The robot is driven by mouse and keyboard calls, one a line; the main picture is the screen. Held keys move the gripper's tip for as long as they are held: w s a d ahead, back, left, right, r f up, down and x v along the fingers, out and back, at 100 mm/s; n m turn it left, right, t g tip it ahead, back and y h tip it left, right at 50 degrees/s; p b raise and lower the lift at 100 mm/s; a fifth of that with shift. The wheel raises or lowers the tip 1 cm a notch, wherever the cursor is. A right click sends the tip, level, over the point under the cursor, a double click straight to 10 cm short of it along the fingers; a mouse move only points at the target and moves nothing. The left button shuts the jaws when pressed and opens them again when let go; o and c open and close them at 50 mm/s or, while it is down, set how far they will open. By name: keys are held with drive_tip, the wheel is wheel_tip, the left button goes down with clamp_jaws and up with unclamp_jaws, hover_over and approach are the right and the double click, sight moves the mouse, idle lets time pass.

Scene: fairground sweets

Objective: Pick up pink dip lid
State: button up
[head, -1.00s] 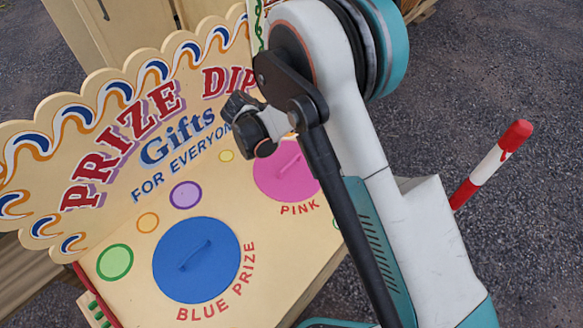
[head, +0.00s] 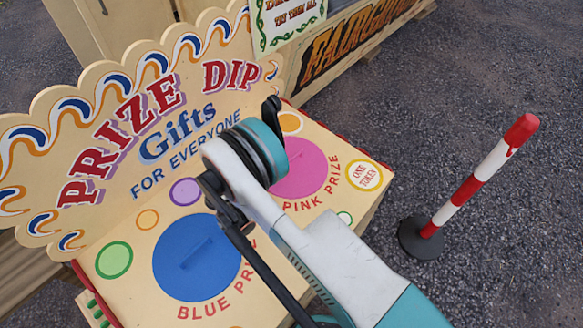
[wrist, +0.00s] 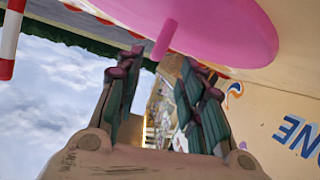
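The pink dip lid (head: 304,168) is a flat pink disc on the stall's sloping counter, above the word PINK. My arm hides its left part in the head view. In the wrist view the pink lid (wrist: 225,25) fills the top, and its pink handle (wrist: 165,40) sticks out towards my gripper (wrist: 162,62). The two fingers are spread apart with the handle's end near the gap between their tips. I cannot tell whether they touch it. My gripper is hidden behind my arm in the head view.
A blue lid (head: 190,260) lies on the counter to the left. The Prize Dip signboard (head: 130,130) rises behind the counter. A red and white post (head: 470,190) on a black base stands on the tarmac to the right. The tarmac between post and counter is clear.

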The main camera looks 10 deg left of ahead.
drive_tip(key=x, duration=0.3)
drive_tip(key=shift+w+d+f+b, duration=0.1)
drive_tip(key=shift+b, duration=0.25)
drive_tip(key=shift+d+r+b+x, duration=0.15)
drive_tip(key=shift+b+x, duration=0.5)
drive_tip(key=shift+x, duration=0.7)
drive_tip(key=shift+d+r+b+x, duration=0.15)
drive_tip(key=shift+b+x, duration=0.5)
drive_tip(key=shift+x, duration=0.75)
drive_tip(key=shift+r, duration=0.1)
clamp_jaws()
